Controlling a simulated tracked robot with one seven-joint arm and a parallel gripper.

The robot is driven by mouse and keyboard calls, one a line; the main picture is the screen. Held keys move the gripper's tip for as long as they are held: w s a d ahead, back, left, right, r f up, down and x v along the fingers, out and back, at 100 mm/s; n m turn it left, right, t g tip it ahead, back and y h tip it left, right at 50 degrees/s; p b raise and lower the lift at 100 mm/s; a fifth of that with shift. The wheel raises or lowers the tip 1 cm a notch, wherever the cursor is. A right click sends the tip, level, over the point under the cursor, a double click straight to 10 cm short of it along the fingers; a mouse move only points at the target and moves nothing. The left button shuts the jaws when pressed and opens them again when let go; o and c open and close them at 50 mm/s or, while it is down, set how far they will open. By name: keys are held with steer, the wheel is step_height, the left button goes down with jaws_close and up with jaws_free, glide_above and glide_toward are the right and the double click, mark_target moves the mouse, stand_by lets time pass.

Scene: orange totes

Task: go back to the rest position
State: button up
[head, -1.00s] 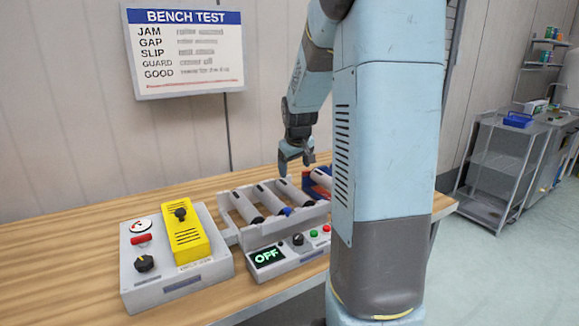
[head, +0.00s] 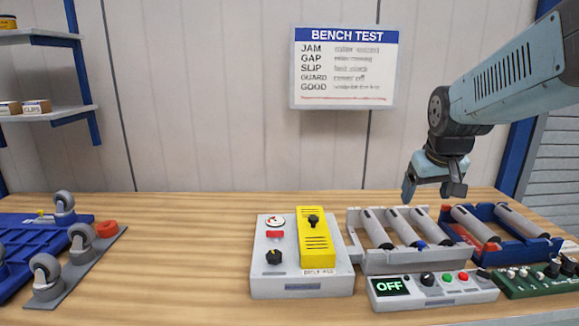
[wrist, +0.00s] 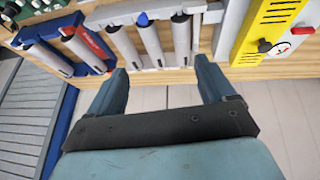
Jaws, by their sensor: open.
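My gripper (head: 434,190) is open and empty. In the head view it hangs above the back of the grey roller unit (head: 372,262), apart from it. In the wrist view my gripper's two blue fingers (wrist: 160,80) are spread with nothing between them. The grey roller unit also shows at the top of the wrist view (wrist: 156,15), with its light rollers.
A control panel (head: 388,305) reading OFF stands in front of the rollers. A grey box with a yellow cover (head: 314,238) is left of them. A blue roller frame (head: 531,244) is at right. Casters (head: 45,272) lie far left. The bench (head: 180,260) between is clear.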

steer(key=s+a, duration=0.3)
steer(key=s, duration=0.4)
steer(key=s+a+y, duration=0.1)
steer(key=s+a, duration=0.2)
steer(key=s, duration=0.3)
steer(key=shift+s+r, duration=0.35)
steer(key=shift+s, duration=0.05)
stand_by(0.4)
